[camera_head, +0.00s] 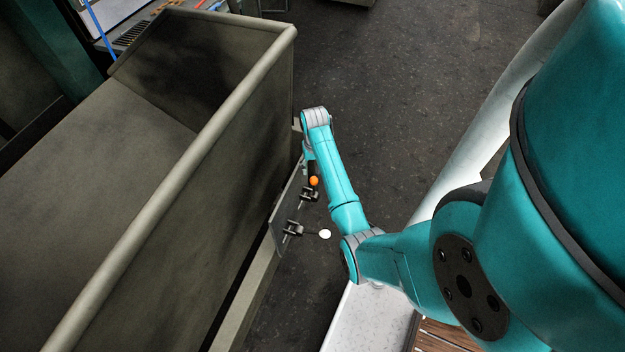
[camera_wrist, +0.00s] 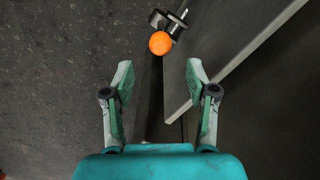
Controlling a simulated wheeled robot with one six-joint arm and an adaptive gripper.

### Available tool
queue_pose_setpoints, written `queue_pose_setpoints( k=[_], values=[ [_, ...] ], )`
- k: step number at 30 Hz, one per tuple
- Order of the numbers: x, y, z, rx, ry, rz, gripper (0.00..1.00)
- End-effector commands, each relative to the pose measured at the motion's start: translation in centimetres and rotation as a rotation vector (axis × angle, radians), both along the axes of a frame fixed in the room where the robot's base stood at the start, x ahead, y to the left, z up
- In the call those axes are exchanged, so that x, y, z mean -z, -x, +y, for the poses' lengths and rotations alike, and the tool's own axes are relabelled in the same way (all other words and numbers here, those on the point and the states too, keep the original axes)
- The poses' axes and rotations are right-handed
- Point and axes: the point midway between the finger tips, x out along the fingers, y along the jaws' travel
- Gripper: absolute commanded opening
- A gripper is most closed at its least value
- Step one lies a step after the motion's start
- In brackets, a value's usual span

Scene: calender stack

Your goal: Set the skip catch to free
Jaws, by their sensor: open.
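The skip (camera_head: 240,110) is a large dull metal bin at the left of the head view. On its side is a grey plate (camera_head: 287,208) with two levers. One lever has an orange knob (camera_head: 314,181), the other a white knob (camera_head: 325,234). No label shows which one is the catch. In the wrist view the orange knob (camera_wrist: 160,43) and its dark metal mount (camera_wrist: 176,24) lie just beyond the fingertips. My gripper (camera_wrist: 159,64) is open and empty, its fingers pointing at the orange knob. In the head view my gripper is mostly hidden by the arm.
The plate's edge (camera_wrist: 235,68) runs close by the right finger in the wrist view. The skip's wall and rounded rim (camera_head: 190,155) stand left of the arm. The dark floor (camera_head: 400,90) beyond the arm is clear.

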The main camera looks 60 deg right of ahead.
Motion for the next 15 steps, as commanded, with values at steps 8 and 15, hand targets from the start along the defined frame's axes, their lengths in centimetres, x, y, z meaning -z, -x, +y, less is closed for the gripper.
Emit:
queue_pose_setpoints(
  k=[8,15],
  values=[
    [5.0,0.0,0.1,-0.001,-0.002,0.001,0.58],
    [8.1,0.0,0.1,-0.001,0.0,0.0,0.58]
  ],
)
